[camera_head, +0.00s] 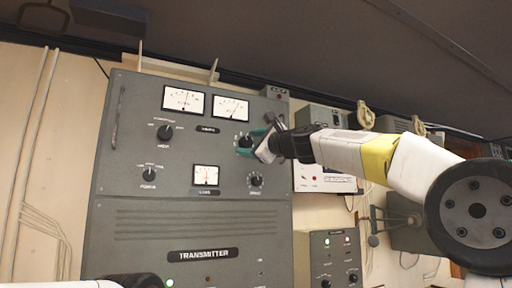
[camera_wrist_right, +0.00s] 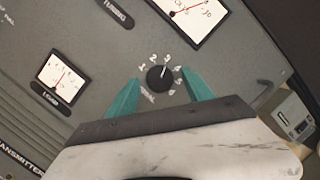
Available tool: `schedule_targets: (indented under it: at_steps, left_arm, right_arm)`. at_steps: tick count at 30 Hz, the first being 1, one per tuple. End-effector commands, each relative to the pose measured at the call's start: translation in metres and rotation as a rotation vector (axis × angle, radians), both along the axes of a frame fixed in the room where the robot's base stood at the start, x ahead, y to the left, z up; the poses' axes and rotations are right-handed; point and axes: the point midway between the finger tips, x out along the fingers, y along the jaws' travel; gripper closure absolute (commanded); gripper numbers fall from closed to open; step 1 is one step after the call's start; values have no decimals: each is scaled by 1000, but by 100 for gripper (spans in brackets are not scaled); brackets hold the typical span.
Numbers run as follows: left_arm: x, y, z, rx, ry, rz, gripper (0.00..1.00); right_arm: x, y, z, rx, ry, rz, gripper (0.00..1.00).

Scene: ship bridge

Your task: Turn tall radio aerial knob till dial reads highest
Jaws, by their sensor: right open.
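The tall grey transmitter cabinet (camera_head: 140,225) carries dials and knobs. In the head view my right gripper (camera_head: 247,144) is at a black knob (camera_head: 243,141) on the upper right of the panel. In the right wrist view that knob (camera_wrist_right: 160,78) has a white pointer and a numbered scale. The gripper's teal fingers (camera_wrist_right: 160,95) stand open on either side of it, apart from it as far as I can tell. The dial above it (camera_head: 230,107) also shows in the wrist view (camera_wrist_right: 190,12), with a red needle. My left gripper is not clearly in view.
Other knobs sit at the upper left (camera_head: 165,132), lower left (camera_head: 149,175) and lower right (camera_head: 256,180) of the panel. A small lower dial (camera_head: 206,175) lies between the lower knobs. A vertical handle (camera_head: 118,118) is at the left edge. Another grey unit (camera_head: 331,262) stands to the right.

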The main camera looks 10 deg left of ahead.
Motion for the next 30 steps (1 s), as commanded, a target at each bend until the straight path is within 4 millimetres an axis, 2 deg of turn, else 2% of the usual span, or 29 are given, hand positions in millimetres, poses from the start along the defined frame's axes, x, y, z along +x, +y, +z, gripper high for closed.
schedule_targets:
  at_steps: [9, 18, 30]
  left_arm:
    - [0, 0, 0, 0, 0, 0, 100]
    - [0, 0, 0, 0, 0, 0, 100]
    - [0, 0, 0, 0, 0, 0, 100]
  right_arm:
    - [1, 1, 0, -1, -1, 0, 42]
    - [1, 1, 0, -1, 0, 0, 100]
    - [1, 1, 0, -75, -46, 0, 100]
